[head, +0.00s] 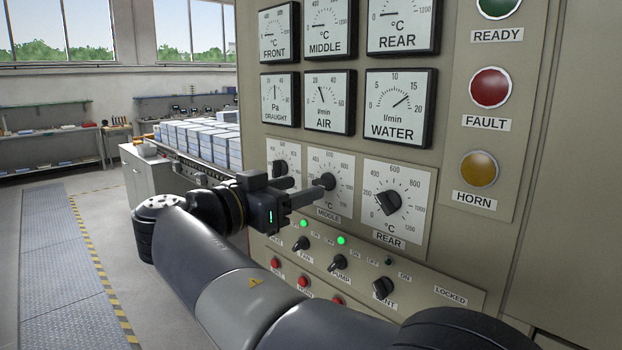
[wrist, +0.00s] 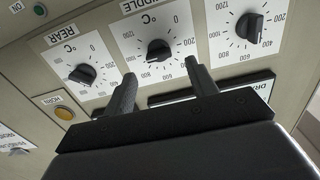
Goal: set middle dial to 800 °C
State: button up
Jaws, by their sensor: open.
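The middle dial (head: 328,181) is a black knob on a white square plate with a °C scale, in the centre of a row of three. In the wrist view the middle dial (wrist: 158,50) appears upside down, just beyond my fingertips and in the gap between them. Its exact setting is too small to read. My gripper (head: 304,188) is open and empty, facing the panel from the left. In the wrist view its fingers (wrist: 162,73) are spread on both sides of the knob, with no clear contact. In the head view my gripper hides the plate's left edge.
The rear dial (head: 388,202) is to the right; the front dial (head: 280,168) is left, partly behind my gripper. Below is a switch strip with a pump switch (head: 338,262) and red buttons. Open floor (head: 95,215) lies left.

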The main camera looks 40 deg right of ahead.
aim_at(317, 183)
jog(key=shift+w+d+p, duration=0.15)
jog(key=shift+d+p, duration=0.1)
jog(key=shift+d, duration=0.75)
jog(key=shift+w+d+p, duration=0.1)
jog(key=shift+d+p, duration=0.1)
jog(key=shift+d, duration=0.8)
jog(key=shift+c, duration=0.5)
jog(key=c, duration=0.9)
jog(key=shift+f+n+b, duration=0.1)
jog(key=shift+n+b, duration=0.2)
jog(key=n+b, duration=0.1)
jog(key=n, duration=0.1)
jog(key=shift+n, duration=0.4)
jog(key=n, duration=0.5)
jog(key=shift+w+b, duration=0.1)
jog(key=shift+b, duration=0.3)
jog(key=shift+n, duration=0.3)
